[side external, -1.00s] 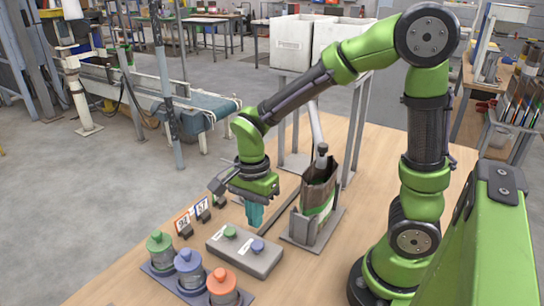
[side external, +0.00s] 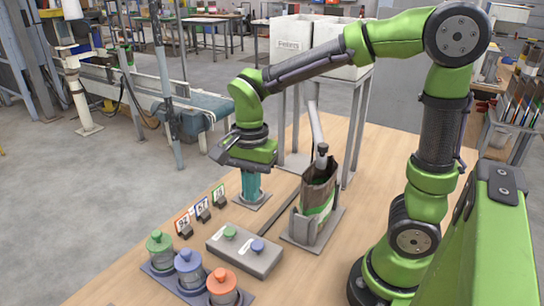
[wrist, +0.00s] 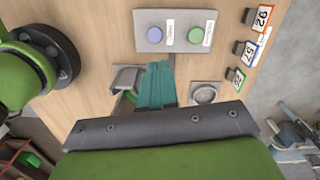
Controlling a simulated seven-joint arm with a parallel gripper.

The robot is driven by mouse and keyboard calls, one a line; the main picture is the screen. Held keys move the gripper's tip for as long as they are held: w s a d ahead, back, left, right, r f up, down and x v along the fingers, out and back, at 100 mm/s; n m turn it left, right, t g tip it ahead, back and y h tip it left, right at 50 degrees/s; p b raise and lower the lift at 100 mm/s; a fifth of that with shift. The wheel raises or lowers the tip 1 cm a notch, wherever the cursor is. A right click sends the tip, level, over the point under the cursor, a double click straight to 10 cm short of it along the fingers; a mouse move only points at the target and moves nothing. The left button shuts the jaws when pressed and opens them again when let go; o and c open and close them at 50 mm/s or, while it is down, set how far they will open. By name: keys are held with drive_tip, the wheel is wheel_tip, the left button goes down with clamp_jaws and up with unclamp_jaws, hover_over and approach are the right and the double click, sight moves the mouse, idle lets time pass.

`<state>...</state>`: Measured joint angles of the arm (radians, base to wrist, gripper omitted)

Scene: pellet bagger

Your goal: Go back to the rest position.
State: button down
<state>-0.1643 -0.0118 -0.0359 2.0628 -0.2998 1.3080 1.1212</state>
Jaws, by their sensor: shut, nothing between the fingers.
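My gripper (side external: 250,186) hangs above the table, fingers pointing down, teal and pressed together with nothing between them. It also shows in the wrist view (wrist: 154,88), where the fingers look closed. It is above and behind the grey button box (side external: 232,257), apart from it. The box carries a green button (side external: 230,233) and a blue button (side external: 258,246). A small grey plate (side external: 262,205) lies under the gripper; in the wrist view a round disc (wrist: 205,94) shows on it.
A brown bag (side external: 318,185) stands in a grey holder (side external: 322,232) to the right, under a slanted tube (side external: 314,125). Green (side external: 160,246), blue (side external: 189,264) and orange (side external: 221,282) lidded jars stand front left. Number cards (side external: 202,208) stand at the left table edge.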

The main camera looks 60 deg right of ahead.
drive_tip(key=s+d+r+n+t+y, duration=0.1)
drive_tip(key=s+r+n+t, duration=0.5)
drive_tip(key=n, duration=0.6)
drive_tip(key=shift+s+d+r+t, duration=0.35)
drive_tip(key=shift+s+d+t, duration=0.05)
drive_tip(key=shift+t, duration=0.4)
